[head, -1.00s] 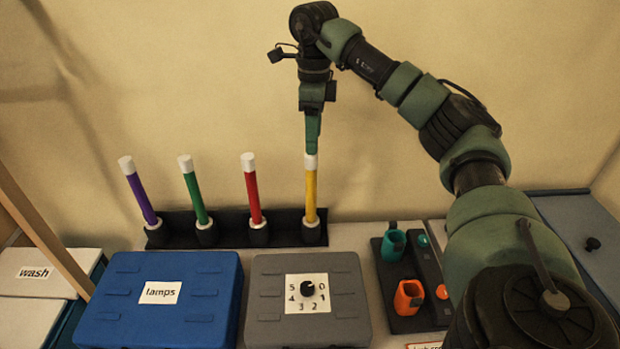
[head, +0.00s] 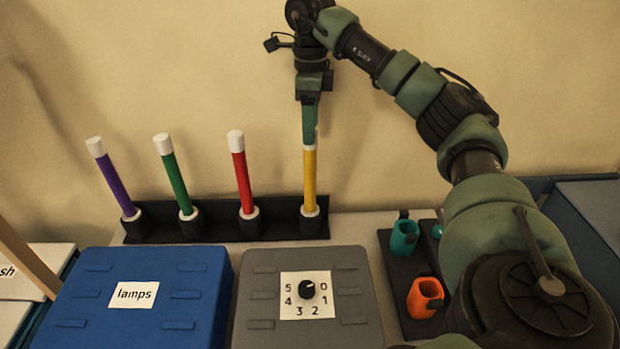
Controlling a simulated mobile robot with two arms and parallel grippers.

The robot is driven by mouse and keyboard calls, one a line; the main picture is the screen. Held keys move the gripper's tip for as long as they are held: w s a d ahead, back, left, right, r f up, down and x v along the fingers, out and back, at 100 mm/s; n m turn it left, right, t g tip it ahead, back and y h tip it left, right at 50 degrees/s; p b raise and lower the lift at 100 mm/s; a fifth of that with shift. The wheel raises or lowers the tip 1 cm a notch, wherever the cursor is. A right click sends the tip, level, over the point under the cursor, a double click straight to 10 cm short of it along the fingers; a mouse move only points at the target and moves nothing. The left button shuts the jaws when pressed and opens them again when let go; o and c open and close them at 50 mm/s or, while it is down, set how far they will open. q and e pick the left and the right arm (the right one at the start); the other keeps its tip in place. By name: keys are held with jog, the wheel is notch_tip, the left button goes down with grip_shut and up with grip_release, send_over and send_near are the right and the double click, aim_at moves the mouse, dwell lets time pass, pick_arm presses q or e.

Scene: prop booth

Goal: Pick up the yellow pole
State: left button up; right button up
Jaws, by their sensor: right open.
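The yellow pole (head: 309,180) stands upright in the rightmost holder of a black rack (head: 280,222) at the back of the table. My right gripper (head: 309,138) points down at the pole's top from above. Its fingers are open and cover the pole's top end, so the white cap seen on the other poles is mostly hidden there. I cannot tell whether the fingers touch the pole. My left gripper is not in view.
Red (head: 242,175), green (head: 175,178) and purple (head: 115,180) poles stand left of the yellow one in the rack.

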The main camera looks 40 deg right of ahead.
aim_at(309, 156)
jog(key=shift+f, duration=0.55)
notch_tip(309, 156, down, 2)
jog(key=shift+s+a+f, duration=0.1)
jog(key=shift+s, duration=0.05)
jog(key=f+p, duration=0.1)
jog(key=f, duration=0.1)
jog(key=f+p, duration=0.1)
jog(key=f, duration=0.1)
jog(key=shift+a+f, duration=0.2)
jog(key=shift+f, duration=0.4)
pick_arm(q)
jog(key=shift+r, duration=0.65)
pick_arm(e)
grip_shut()
